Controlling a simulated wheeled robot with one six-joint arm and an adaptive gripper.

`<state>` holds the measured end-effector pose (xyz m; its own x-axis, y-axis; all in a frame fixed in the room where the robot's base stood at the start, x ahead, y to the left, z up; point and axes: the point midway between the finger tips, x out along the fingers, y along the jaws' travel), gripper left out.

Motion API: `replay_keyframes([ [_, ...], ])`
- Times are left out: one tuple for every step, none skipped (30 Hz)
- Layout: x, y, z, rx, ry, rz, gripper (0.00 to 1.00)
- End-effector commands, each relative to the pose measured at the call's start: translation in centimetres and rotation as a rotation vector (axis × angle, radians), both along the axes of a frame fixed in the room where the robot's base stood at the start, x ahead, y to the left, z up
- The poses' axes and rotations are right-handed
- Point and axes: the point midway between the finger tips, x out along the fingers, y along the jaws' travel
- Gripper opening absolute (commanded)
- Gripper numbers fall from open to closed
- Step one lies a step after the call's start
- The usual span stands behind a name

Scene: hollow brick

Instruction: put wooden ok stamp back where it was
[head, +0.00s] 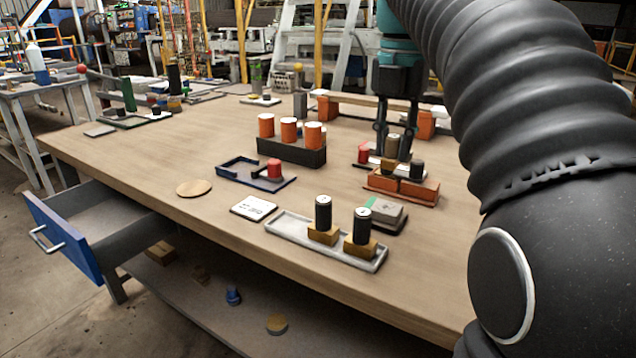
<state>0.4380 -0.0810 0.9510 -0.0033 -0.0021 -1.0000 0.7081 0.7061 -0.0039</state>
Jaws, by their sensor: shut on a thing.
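My gripper (393,152) points down over the right part of the table, shut on the wooden stamp (391,145). The stamp shows as a brown block between the two dark fingers, which partly cover it. No lettering on it can be read. It is just above or behind an orange hollow brick (402,190) with openings in its top. A smaller brown piece (389,165) shows below the stamp at the brick's back left. A dark cylinder (416,170) stands at the brick's right. I cannot tell whether the held stamp touches the brick.
A red piece (363,154) stands close left of my gripper. A dark rack (291,152) holds orange cylinders. A blue drawer (62,235) hangs open at left.

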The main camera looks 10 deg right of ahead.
Motion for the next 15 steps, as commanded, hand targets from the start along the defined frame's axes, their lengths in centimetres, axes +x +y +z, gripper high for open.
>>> replay_keyframes([
  [0.3, 0.3, -0.2, 0.001, 0.001, 0.002, 0.02],
  [0.5, 0.5, -0.5, 0.0, 0.001, 0.003, 0.02],
  [0.9, 0.9, -0.8, 0.001, 0.002, 0.003, 0.02],
  [1.3, 1.2, -1.2, 0.001, 0.004, 0.004, 0.02],
  [1.7, 1.6, -1.5, 0.001, 0.004, 0.005, 0.02],
  [2.3, 2.1, -2.0, 0.001, 0.004, 0.004, 0.02],
  [2.7, 2.6, -2.4, 0.001, 0.004, 0.005, 0.02],
  [3.2, 3.0, -2.7, 0.001, 0.004, 0.004, 0.02],
  [3.8, 3.5, -3.2, 0.001, 0.004, 0.004, 0.02],
  [4.2, 3.9, -3.6, 0.0, 0.004, 0.004, 0.02],
  [4.6, 4.3, -3.9, 0.001, 0.004, 0.004, 0.02],
  [5.2, 4.9, -4.4, 0.001, 0.004, 0.004, 0.02],
  [5.7, 5.3, -4.8, 0.001, 0.004, 0.004, 0.02],
  [6.1, 5.6, -5.1, 0.0, 0.004, 0.003, 0.02],
  [6.6, 6.1, -5.5, 0.0, 0.003, 0.004, 0.02],
])
